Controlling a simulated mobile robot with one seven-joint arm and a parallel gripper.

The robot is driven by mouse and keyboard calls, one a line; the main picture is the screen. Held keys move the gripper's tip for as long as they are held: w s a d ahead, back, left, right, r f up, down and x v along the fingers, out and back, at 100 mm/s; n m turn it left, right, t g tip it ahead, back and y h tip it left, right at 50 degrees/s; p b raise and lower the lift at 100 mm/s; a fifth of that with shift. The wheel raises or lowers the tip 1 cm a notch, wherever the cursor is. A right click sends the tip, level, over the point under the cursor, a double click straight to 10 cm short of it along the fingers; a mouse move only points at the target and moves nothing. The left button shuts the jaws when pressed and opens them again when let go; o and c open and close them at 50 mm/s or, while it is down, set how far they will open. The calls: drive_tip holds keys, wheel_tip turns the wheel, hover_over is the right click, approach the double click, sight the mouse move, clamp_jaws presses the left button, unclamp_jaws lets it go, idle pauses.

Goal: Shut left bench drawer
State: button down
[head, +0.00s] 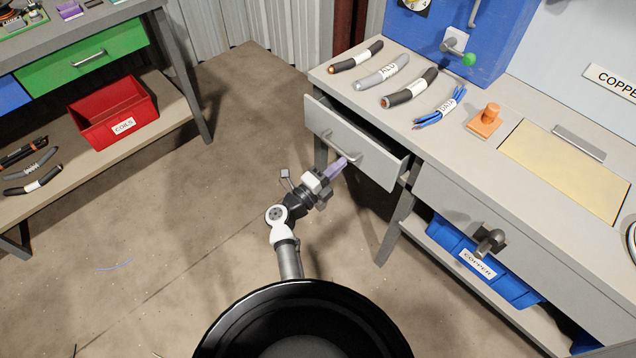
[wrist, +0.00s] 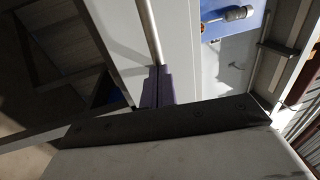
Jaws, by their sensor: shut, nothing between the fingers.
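The left bench drawer (head: 353,145) is a grey drawer under the left end of the right-hand bench. It stands pulled out, and a dark gap shows behind its front. A bar handle (head: 345,150) is on its front. My gripper (head: 342,165) is at the handle, with its purple fingers closed together. In the wrist view the purple fingers (wrist: 158,86) are together at the end of the handle bar (wrist: 150,35), in front of the pale drawer front (wrist: 185,55). I cannot tell whether they touch the handle.
Cable pieces (head: 408,88) and an orange block (head: 486,118) lie on the bench top (head: 450,150). A closed drawer with a dark knob (head: 489,242) is to the right, above a blue copper bin (head: 480,268). A red bin (head: 115,110) stands on the left bench's shelf. Floor between is mostly clear.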

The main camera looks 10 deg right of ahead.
sight(349, 157)
drive_tip(key=x, duration=0.3)
drive_tip(key=shift+w+d+f, duration=0.25)
drive_tip(key=shift+d+f, duration=0.1)
drive_tip(key=shift+w+d+r, duration=0.15)
drive_tip(key=shift+r, duration=0.1)
